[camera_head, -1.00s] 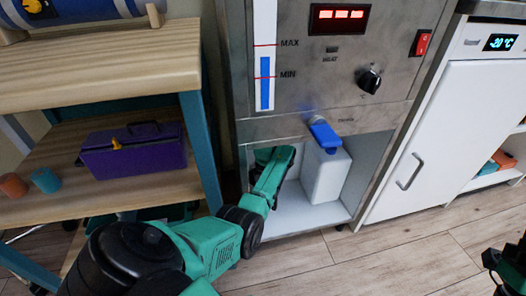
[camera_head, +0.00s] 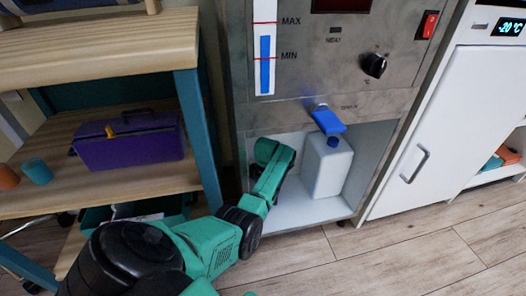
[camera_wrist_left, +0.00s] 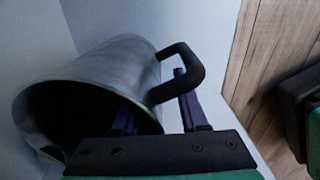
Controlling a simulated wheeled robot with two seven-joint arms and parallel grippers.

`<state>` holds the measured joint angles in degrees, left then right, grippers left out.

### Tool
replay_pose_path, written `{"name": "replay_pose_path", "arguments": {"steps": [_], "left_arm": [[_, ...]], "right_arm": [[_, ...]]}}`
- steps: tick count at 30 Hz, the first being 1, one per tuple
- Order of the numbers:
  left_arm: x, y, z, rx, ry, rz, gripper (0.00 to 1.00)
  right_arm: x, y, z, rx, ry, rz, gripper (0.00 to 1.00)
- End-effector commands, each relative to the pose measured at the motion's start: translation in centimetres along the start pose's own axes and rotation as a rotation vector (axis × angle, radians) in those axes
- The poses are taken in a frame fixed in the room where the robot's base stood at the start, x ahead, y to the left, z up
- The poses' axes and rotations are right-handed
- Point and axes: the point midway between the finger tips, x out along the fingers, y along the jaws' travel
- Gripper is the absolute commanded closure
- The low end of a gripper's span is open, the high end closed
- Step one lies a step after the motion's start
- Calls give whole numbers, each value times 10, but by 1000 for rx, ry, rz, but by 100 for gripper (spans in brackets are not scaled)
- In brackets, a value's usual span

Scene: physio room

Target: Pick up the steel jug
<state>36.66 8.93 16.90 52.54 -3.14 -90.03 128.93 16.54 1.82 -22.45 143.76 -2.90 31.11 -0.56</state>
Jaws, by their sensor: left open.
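The steel jug (camera_wrist_left: 110,75) shows in the left wrist view, a grey metal vessel with a dark open mouth facing the camera and a black handle (camera_wrist_left: 190,72) on its right. My left gripper (camera_wrist_left: 154,92) is open, its two purple fingers pointing toward the jug. One finger overlaps the jug's mouth and the other overlaps the handle's lower part; I cannot tell whether they touch. In the head view my left arm reaches into the open compartment (camera_head: 300,212) of the steel machine; the gripper and jug are hidden there. My right gripper is not in view.
A white canister (camera_head: 326,168) with a blue cap stands in the compartment, beside my left wrist. A blue tap lever (camera_head: 328,121) hangs above it. A wooden shelf with a purple toolbox (camera_head: 130,142) stands left, a white freezer (camera_head: 440,120) right. The floor in front is clear.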

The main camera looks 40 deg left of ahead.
Motion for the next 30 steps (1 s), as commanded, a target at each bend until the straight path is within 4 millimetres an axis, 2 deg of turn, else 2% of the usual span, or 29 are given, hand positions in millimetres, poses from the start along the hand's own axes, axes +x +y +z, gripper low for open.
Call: {"name": "replay_pose_path", "arguments": {"steps": [2, 3, 5, 6, 30], "left_arm": [[0, 0, 0, 0, 0, 0, 57], [0, 0, 0, 0, 0, 0, 72], [0, 0, 0, 0, 0, 0, 95], [0, 0, 0, 0, 0, 0, 100], [0, -1, 0, 1, -1, -3, 100]], "right_arm": [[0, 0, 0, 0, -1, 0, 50], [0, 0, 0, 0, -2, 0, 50], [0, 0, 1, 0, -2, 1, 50], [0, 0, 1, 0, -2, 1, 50], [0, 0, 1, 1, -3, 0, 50]]}}
